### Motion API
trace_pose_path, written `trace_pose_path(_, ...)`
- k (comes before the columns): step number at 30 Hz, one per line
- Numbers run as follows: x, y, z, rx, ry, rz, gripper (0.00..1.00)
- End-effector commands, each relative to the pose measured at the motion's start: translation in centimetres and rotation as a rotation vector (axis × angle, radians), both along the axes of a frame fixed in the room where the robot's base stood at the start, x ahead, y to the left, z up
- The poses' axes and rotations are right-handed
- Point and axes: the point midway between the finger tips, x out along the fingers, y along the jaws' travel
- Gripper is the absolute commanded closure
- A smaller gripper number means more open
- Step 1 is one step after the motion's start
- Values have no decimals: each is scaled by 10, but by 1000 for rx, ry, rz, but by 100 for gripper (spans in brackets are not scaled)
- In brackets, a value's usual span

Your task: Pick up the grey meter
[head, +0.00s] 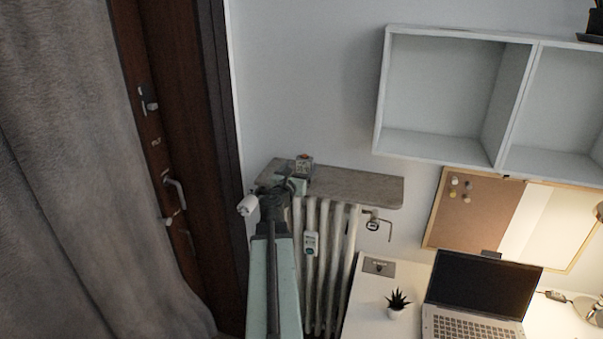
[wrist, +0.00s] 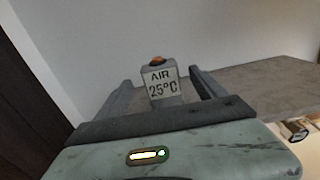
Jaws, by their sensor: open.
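The grey meter (wrist: 161,84) is a small box with an orange top and a label reading "AIR 25°C". In the head view the meter (head: 304,163) is on the stone shelf above the radiator, near its left part. My gripper (wrist: 161,88) is open, with one finger on each side of the meter in the wrist view. I cannot tell how far the fingers reach along it; no grip shows. In the head view my gripper (head: 294,182) is just in front of the meter, and my arm hides part of the shelf.
The stone shelf (head: 355,187) is clear to the right of the meter. A dark door (head: 165,130) stands left. A desk with a laptop (head: 480,290) and plant (head: 398,304) is right, under wall cubbies (head: 450,95).

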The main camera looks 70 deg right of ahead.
Motion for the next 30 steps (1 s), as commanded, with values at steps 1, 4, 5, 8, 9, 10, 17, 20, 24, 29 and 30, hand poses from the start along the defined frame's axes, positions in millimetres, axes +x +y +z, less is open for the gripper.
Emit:
trace_pose_path(1,1,0,0,0,1,2,20)
trace_pose_path(4,3,-7,1,0,2,3,20)
trace_pose_path(5,3,-10,1,0,2,3,20)
trace_pose_path(8,5,-24,1,-1,3,5,20)
trace_pose_path(9,5,-26,2,-1,3,5,20)
trace_pose_path(10,4,-27,2,-1,3,6,20)
trace_pose_path(17,4,-47,3,-1,3,5,20)
trace_pose_path(20,5,-66,3,-1,4,7,20)
trace_pose_path(24,5,-78,3,-1,4,7,20)
trace_pose_path(29,5,-76,3,-1,4,8,20)
trace_pose_path(30,5,-76,3,-1,4,8,31)
